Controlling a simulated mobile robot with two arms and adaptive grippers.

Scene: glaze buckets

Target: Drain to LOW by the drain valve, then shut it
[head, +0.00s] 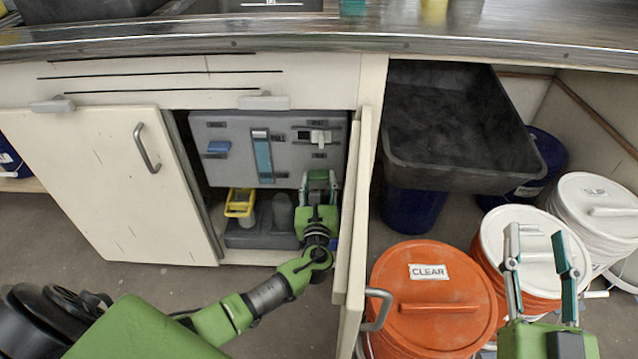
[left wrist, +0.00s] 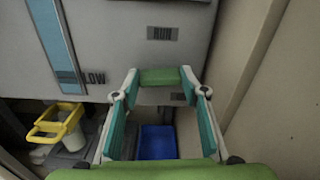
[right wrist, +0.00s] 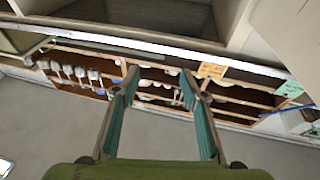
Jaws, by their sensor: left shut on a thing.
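The grey panel (head: 225,125) is inside the open cabinet under the counter. Its upright gauge (head: 262,157) has a blue column; in the left wrist view the gauge (left wrist: 50,35) has a LOW label beside its lower part. The liquid level is hard to tell. My left gripper (head: 319,180) is at the panel's lower right. In the left wrist view its fingertips (left wrist: 160,82) close on the ends of a green handle (left wrist: 160,76), apparently the drain valve, lying level below the RUN label. My right gripper (head: 540,245) is open and empty above the buckets.
A yellow-handled container (head: 240,203) stands below the gauge; a blue container (left wrist: 158,141) sits under the valve. The open door (head: 348,230) stands close right of my left arm. An orange CLEAR bucket (head: 430,290) and white-lidded buckets (head: 595,200) fill the right.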

